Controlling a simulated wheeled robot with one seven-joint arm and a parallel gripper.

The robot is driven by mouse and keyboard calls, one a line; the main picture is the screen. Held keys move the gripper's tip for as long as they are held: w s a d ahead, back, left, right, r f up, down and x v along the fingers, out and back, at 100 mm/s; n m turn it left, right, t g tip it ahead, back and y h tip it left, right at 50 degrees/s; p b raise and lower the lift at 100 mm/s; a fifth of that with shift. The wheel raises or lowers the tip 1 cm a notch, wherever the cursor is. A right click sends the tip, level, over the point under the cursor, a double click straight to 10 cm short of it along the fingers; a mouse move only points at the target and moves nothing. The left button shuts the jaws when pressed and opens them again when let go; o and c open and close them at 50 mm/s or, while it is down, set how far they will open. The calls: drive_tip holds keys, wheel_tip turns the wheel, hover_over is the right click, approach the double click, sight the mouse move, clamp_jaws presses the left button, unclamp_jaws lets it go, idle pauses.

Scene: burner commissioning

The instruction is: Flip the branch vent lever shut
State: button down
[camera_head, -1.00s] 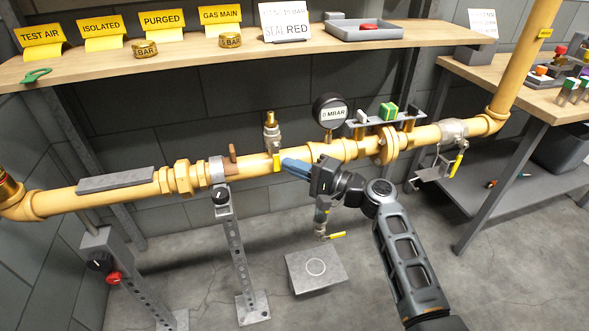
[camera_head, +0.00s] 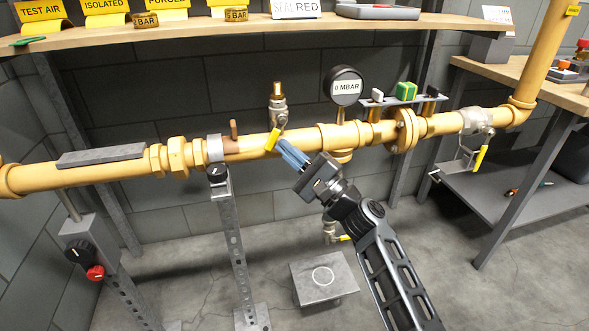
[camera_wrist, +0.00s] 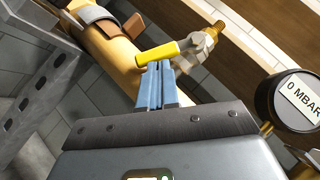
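The branch vent valve (camera_head: 278,108) stands upright on the yellow pipe, with a brass top and a grey body. Its yellow lever (camera_head: 272,139) slants down to the lower left across the front of the pipe. In the wrist view the lever (camera_wrist: 157,52) lies crosswise just beyond my fingertips, and the valve body (camera_wrist: 203,42) is to its right. My gripper (camera_head: 283,146) has its blue fingers close together, just right of the lever. The wrist view shows the fingers (camera_wrist: 157,68) side by side with nothing clearly between them. Whether they touch the lever, I cannot tell.
A gauge (camera_head: 345,88) reading 0 MBAR stands right of the vent valve. A brown lever (camera_head: 234,131) and a pipe clamp on a perforated post (camera_head: 236,245) are to the left. Another yellow-handled valve (camera_head: 478,125) is at the right. A shelf (camera_head: 200,36) runs above.

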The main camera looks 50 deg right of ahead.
drive_tip(key=m+h+b, duration=0.1)
drive_tip(key=b, duration=0.2)
drive_tip(key=w+a+m+t+h+b, duration=0.1)
drive_tip(key=m+b, duration=0.1)
drive_tip(key=b, duration=0.1)
drive_tip(key=a+m+t+h+b, duration=0.1)
drive_tip(key=m+b, duration=0.1)
drive_tip(key=b, duration=0.1)
drive_tip(key=shift+w+a, duration=0.2)
drive_tip(key=shift+w, duration=0.1)
drive_tip(key=shift+w+a+r+b, duration=0.3)
drive_tip(key=shift+a+b, duration=0.15)
drive_tip(key=shift+b, duration=0.5)
drive_tip(key=shift+w+a+r, duration=0.25)
drive_tip(key=shift+a+r, duration=0.05)
drive_tip(key=shift+r, duration=0.05)
drive_tip(key=b, duration=0.3)
approach(266, 150)
drive_tip(key=shift+w+a+r, duration=0.15)
drive_tip(key=shift+a+r, duration=0.1)
drive_tip(key=shift+r, duration=0.35)
drive_tip(key=shift+w+a+r, duration=0.15)
drive_tip(key=shift+a+r, duration=0.05)
drive_tip(key=shift+r, duration=0.4)
